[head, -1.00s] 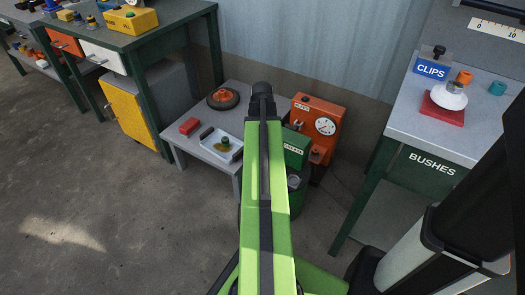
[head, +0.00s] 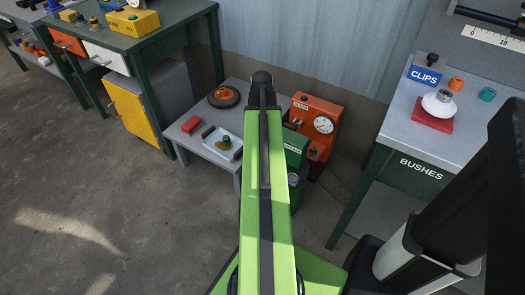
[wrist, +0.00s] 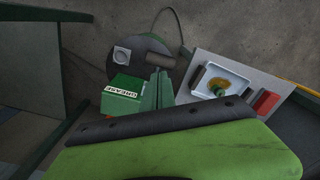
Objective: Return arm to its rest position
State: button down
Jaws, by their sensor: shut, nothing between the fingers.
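My green arm (head: 264,190) stretches up the middle of the head view, ending in a black rounded joint (head: 262,80). My gripper does not show in the head view. I cannot see anything held.
A low grey table (head: 190,141) bears a white tray (head: 222,145), a red block (head: 190,125) and a dark disc. Beside it are a green grease box (wrist: 122,95) and an orange machine (head: 318,124). Benches stand left and right (head: 390,125). Floor at left is clear.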

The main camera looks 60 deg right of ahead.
jog(key=shift+f, duration=0.1)
jog(key=w+a+n, duration=0.5)
jog(key=w+a, duration=1.3)
jog(key=a, duration=0.2)
jog(key=w+a+n, duration=0.2)
jog(key=a+n, duration=0.1)
jog(key=a, duration=1.1)
jog(key=w+a+n, duration=0.3)
jog(key=a+n, duration=0.1)
jog(key=a, duration=1)
notch_tip(320, 180, up, 26)
jog(key=s+p, duration=0.1)
jog(key=p, duration=2.5)
jog(key=shift+s+a, duration=0.15)
jog(key=shift+a, duration=0.25)
